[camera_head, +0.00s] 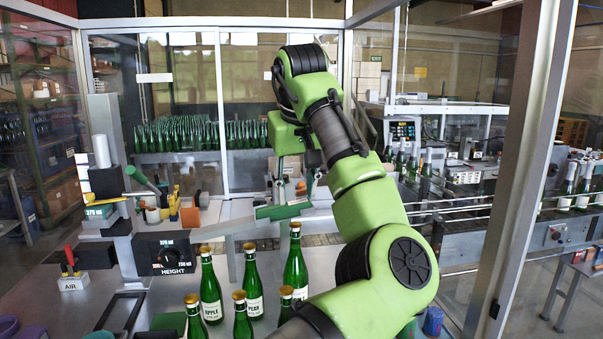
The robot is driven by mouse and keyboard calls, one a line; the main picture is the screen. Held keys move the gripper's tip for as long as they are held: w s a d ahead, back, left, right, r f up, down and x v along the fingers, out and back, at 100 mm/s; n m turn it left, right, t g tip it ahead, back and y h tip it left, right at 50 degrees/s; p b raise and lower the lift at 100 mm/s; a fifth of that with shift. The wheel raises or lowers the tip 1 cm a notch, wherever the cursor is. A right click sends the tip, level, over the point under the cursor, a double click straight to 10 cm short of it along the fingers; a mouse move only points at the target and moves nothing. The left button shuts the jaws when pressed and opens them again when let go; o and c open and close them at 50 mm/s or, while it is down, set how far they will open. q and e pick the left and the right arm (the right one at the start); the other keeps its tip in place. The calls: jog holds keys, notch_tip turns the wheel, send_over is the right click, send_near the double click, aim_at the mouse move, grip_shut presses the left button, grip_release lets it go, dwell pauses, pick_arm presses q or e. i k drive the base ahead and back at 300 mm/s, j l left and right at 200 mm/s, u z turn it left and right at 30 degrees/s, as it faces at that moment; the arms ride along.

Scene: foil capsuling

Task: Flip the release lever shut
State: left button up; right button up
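A lever with a green grip (142,179) stands tilted up to the left on the machine at the left, beside white and orange round parts. A small lever with a red knob (69,255) stands on a block marked AIR, lower left. I cannot tell from the picture which of them is the release lever. My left arm reaches up and bends over in the middle of the view. My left gripper (291,178) hangs down behind it, to the right of both levers and apart from them. Its fingers are small and partly hidden, so their opening is unclear. My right gripper is not in view.
Several green bottles with gold caps (211,289) stand below the arm at the front. A green bar (283,211) lies level close under the gripper. A HEIGHT dial box (165,255) stands at the left. A frame post (512,190) rises at the right.

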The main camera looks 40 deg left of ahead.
aim_at(300, 186)
jog(key=i+j, duration=1)
jog(key=j, duration=0.2)
